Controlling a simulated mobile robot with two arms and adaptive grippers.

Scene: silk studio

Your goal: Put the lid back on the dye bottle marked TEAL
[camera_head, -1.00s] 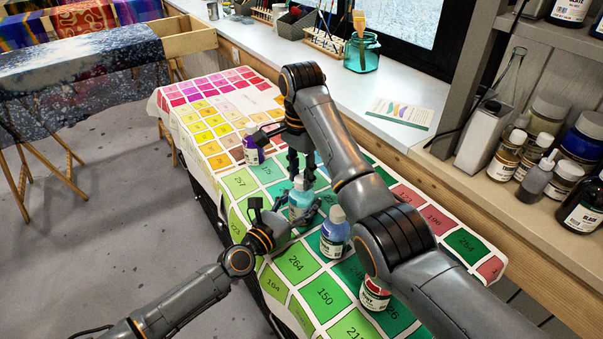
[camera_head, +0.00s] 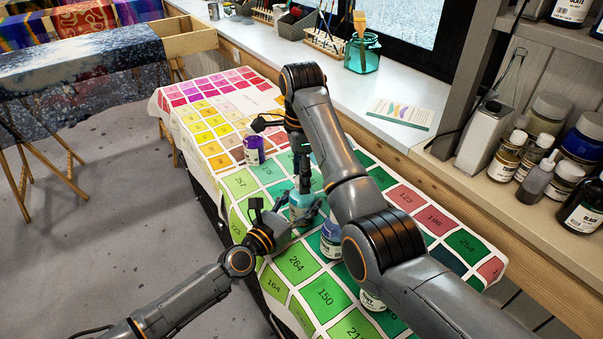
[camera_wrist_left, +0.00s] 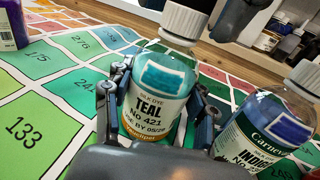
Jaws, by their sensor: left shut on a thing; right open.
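The TEAL dye bottle (camera_wrist_left: 160,98) stands upright on the chart cloth; it also shows in the head view (camera_head: 300,213). My left gripper (camera_head: 283,226) is shut around its body, one finger on each side of the label in the wrist view. A white ribbed lid (camera_wrist_left: 187,20) is at the bottle's top, cut by the frame edge; I cannot tell how firmly it sits. My right gripper (camera_head: 303,178) is open, pointing down at the bottle's top, and hides the lid in the head view. Part of it shows behind the bottle in the wrist view.
A capped indigo bottle (camera_wrist_left: 274,127) stands close on the right of TEAL. A purple bottle (camera_head: 253,151) stands farther back left, its top partly covered by my right wrist. Another bottle (camera_head: 372,301) is nearer, half hidden by my right arm. Cloth at the front left is clear.

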